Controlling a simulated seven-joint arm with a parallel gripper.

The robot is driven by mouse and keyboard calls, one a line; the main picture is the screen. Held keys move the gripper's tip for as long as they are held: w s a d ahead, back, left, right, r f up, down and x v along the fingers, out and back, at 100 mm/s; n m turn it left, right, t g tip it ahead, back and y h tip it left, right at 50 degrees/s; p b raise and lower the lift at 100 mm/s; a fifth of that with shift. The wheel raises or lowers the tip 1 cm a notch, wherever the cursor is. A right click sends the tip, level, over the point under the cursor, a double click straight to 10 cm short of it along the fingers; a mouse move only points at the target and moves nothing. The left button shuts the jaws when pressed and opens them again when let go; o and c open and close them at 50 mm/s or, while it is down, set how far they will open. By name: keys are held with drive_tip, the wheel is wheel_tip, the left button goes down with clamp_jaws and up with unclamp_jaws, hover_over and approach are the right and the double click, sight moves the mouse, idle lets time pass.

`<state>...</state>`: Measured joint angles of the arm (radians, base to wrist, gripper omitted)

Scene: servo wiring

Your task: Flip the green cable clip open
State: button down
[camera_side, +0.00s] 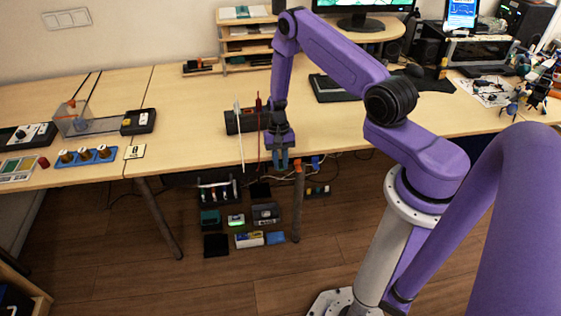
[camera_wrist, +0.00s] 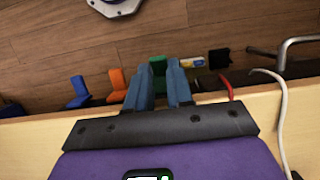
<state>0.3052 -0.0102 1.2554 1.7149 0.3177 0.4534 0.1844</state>
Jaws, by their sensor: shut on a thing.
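My gripper (camera_side: 281,161) is at the front edge of the table in the side view. In the wrist view its two blue fingers (camera_wrist: 161,80) are closed on the green cable clip (camera_wrist: 158,67). The upper part of the clip shows between the fingertips; its lower part is hidden by the fingers. In the side view the green clip is hidden behind my gripper, and I cannot tell how far its flap is turned.
An orange clip (camera_wrist: 118,82) and a blue clip (camera_wrist: 78,93) stand along the edge, left of the green one in the wrist view. A white cable (camera_wrist: 277,100) and a red part (camera_wrist: 227,85) lie to the right. A dark box (camera_side: 236,121) sits behind my gripper.

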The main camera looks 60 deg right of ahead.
drive_tip(key=c, duration=1)
unclamp_jaws()
drive_tip(key=v, duration=1.7)
drive_tip(key=shift+r, duration=0.2)
